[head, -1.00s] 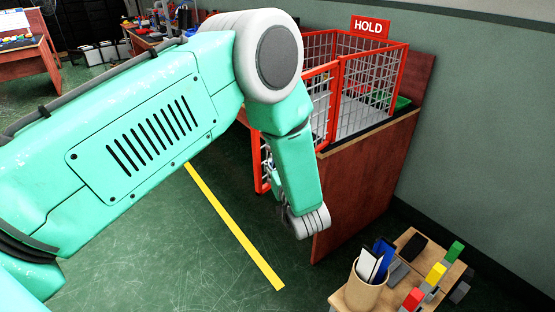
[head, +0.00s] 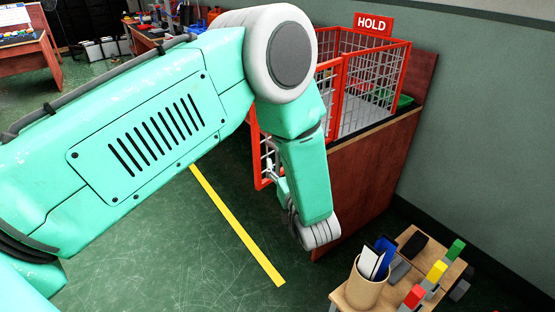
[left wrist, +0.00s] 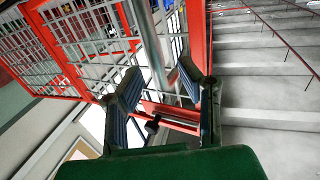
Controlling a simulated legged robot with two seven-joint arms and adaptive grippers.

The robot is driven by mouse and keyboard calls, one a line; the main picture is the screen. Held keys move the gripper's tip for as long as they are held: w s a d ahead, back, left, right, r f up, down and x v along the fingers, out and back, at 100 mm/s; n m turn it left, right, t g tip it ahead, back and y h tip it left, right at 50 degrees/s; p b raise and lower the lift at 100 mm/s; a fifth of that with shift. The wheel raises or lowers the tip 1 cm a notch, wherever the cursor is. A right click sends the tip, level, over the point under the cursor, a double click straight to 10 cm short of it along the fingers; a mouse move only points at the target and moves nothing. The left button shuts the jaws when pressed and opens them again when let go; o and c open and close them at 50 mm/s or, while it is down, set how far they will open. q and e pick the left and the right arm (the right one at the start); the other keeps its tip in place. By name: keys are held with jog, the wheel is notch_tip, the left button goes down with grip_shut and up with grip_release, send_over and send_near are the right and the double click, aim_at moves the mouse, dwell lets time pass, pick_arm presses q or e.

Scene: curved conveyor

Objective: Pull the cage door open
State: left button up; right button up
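The red cage (head: 343,95) with grey wire mesh stands on a wooden bench under a HOLD sign. Its red-framed door panel (head: 258,160) shows at the cage's left side, partly hidden behind my left arm. My left gripper (head: 272,165) is beside this panel, mostly hidden by the arm in the head view. In the left wrist view my left gripper (left wrist: 168,98) has its two fingers well apart. A grey upright bar (left wrist: 150,45) lies between them, with gaps showing on both sides. Beside it is a red post (left wrist: 196,35). Contact cannot be told. My right gripper is not in view.
The wooden bench (head: 370,185) drops to the green floor. A small table with a pen cup (head: 367,288) and coloured blocks (head: 437,271) stands at the lower right. A yellow floor line (head: 235,225) crosses open floor at the left.

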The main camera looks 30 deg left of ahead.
pick_arm(q)
jog(key=v, duration=0.9)
jog(key=shift+a+f, duration=0.1)
jog(key=shift+f, duration=0.05)
jog(key=s+a+f+m+g+h, duration=0.2)
jog(key=s+f+m+h, duration=0.25)
jog(key=f, duration=0.35)
jog(key=s+a+f+m+g+h, duration=0.1)
jog(key=s+f+m+h, duration=0.2)
jog(key=s+f+h, duration=0.45)
jog(key=s+f+m+g, duration=0.1)
jog(key=s+g, duration=0.3)
jog(key=s, duration=0.5)
jog(key=s+a+f+m+g+h, duration=0.1)
jog(key=s+f+g, duration=0.3)
jog(key=s, duration=0.5)
jog(key=shift+f+m+h, duration=0.2)
jog(key=shift+m+h, duration=0.1)
jog(key=shift+m, duration=0.15)
jog(key=shift+w+a, duration=0.1)
jog(key=shift+a, duration=0.15)
